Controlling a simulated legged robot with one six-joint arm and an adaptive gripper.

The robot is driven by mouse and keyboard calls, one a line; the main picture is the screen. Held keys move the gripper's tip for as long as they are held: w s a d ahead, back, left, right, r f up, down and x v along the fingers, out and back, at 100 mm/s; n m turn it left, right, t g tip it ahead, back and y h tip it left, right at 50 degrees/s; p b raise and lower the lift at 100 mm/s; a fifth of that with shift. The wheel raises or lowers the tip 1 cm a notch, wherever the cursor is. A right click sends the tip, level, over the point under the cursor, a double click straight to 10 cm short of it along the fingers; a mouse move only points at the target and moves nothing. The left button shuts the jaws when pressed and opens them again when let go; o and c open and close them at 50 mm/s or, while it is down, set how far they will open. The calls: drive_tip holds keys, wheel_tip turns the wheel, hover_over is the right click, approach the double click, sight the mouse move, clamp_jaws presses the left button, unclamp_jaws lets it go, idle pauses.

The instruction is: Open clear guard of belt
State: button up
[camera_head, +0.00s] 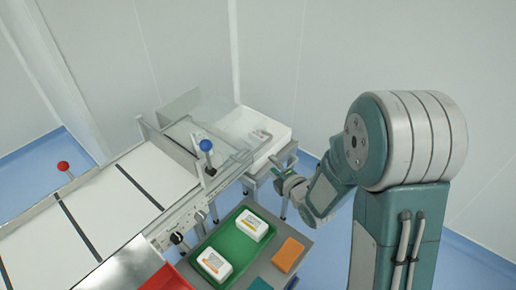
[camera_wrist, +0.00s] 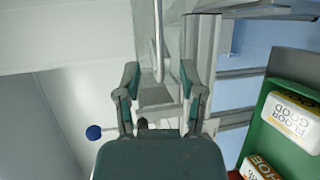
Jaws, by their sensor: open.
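The clear guard (camera_head: 222,128) is a see-through panel over the far end of the white belt (camera_head: 155,175). Its faint edges make its exact tilt hard to tell. My gripper (camera_head: 279,170) is to the right of the guard, beside the end of the conveyor, apart from it in the head view. In the wrist view my gripper (camera_wrist: 160,80) has its two fingers spread apart, with nothing held. A thin pale bar (camera_wrist: 158,35) runs down between and beyond the fingers. I cannot tell whether it is the guard's edge or whether the fingers touch it.
A blue knob (camera_head: 206,145) stands by the guard, and a red knob (camera_head: 63,165) is at far left. A white bin (camera_head: 282,135) sits behind my gripper. A green tray (camera_head: 228,242) with white boxes and an orange block (camera_head: 288,254) lie in front.

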sight(258, 149)
drive_tip(key=x, duration=1)
drive_tip(key=shift+w, duration=0.25)
clamp_jaws()
